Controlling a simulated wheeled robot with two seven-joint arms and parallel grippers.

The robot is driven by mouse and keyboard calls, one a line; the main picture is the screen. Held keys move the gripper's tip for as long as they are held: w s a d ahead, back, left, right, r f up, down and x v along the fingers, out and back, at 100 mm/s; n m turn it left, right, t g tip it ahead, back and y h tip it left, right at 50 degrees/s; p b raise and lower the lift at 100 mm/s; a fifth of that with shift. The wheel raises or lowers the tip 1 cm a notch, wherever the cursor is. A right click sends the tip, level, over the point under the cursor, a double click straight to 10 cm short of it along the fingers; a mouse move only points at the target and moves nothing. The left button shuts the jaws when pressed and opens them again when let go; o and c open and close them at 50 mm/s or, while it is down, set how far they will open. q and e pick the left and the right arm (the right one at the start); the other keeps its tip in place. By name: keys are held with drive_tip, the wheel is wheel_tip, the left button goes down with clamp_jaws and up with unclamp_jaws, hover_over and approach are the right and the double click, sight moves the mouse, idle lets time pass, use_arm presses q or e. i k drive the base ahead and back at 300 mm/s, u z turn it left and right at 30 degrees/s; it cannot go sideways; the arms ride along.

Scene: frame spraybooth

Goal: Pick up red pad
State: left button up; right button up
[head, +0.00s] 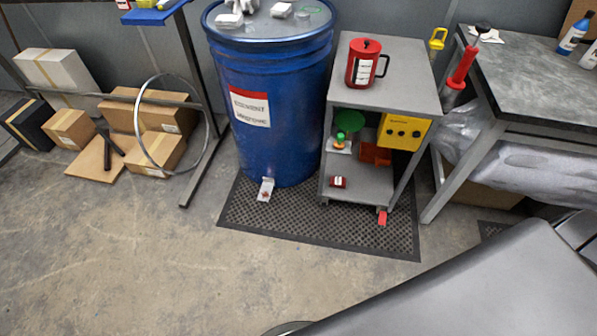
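Several red things could be the red pad, and I cannot tell for certain which one is. A small dark-red item with a white label (338,182) lies on the cart's lower shelf. A small red block (382,218) is at the foot of the cart's front right leg, over the black mat. Neither of my grippers is in view.
The grey cart (400,70) carries a red labelled can (365,63) and a yellow control box (402,131). A blue drum (275,110) stands left of it. A workbench (530,80) stands right. A large grey surface fills the lower right. Floor at lower left is clear.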

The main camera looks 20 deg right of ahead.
sight(335, 182)
drive_tip(key=u, duration=0.4)
drive_tip(key=i, duration=1.8)
drive_tip(key=z, duration=1.05)
drive_tip(key=i, duration=0.65)
drive_tip(key=z, duration=0.6)
